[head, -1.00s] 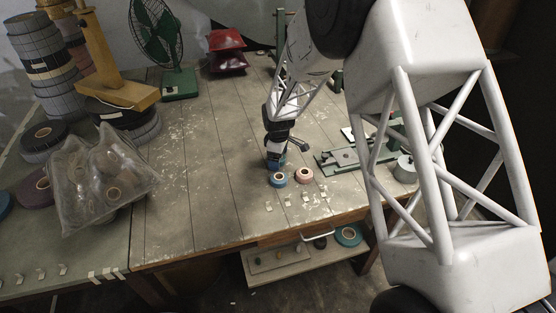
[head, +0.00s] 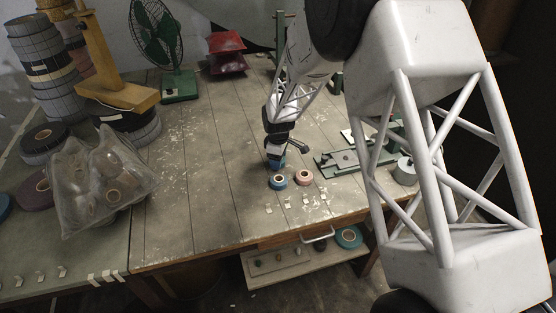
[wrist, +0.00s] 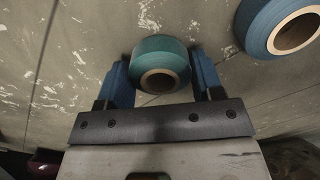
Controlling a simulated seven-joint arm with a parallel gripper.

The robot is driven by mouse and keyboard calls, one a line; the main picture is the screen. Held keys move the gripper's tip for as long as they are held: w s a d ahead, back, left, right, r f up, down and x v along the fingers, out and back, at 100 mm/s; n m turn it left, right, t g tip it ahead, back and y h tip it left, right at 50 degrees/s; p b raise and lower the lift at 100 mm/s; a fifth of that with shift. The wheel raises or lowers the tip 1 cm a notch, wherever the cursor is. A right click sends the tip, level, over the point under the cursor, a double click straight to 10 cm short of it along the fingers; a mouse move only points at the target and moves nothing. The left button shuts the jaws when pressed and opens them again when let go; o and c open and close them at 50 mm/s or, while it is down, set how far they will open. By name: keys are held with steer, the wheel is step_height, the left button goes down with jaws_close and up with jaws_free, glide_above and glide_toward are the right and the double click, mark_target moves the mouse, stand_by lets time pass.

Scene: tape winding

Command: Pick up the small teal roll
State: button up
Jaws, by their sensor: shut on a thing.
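The small teal roll (wrist: 160,55) is in the middle of the wrist view, with a brown core facing the camera. My gripper (wrist: 160,75) has one blue finger on each side of it and is shut on it. In the head view my gripper (head: 275,163) points down near the table's front, just behind a blue roll (head: 278,182). The teal roll is hidden there by the gripper. I cannot tell whether it touches the table. The blue roll also shows at the upper right of the wrist view (wrist: 258,28), apart from the gripper.
A pink roll (head: 304,177) stands right of the blue one, with small pale tabs (head: 288,203) in front. A green metal fixture (head: 345,160) lies to the right. A plastic-wrapped bundle (head: 100,185) sits at left. The table (head: 195,190) between is clear.

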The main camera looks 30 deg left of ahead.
steer(key=shift+r, duration=0.75)
step_height(320, 180, up, 2)
steer(key=shift+r, duration=0.1)
steer(key=s+d, duration=0.3)
steer(key=s, duration=0.1)
steer(key=s+d, duration=0.4)
steer(key=s+d+r, duration=0.1)
steer(key=s+d, duration=0.2)
steer(key=s, duration=0.1)
steer(key=shift+s+d+r, duration=0.1)
steer(key=shift+d, duration=0.1)
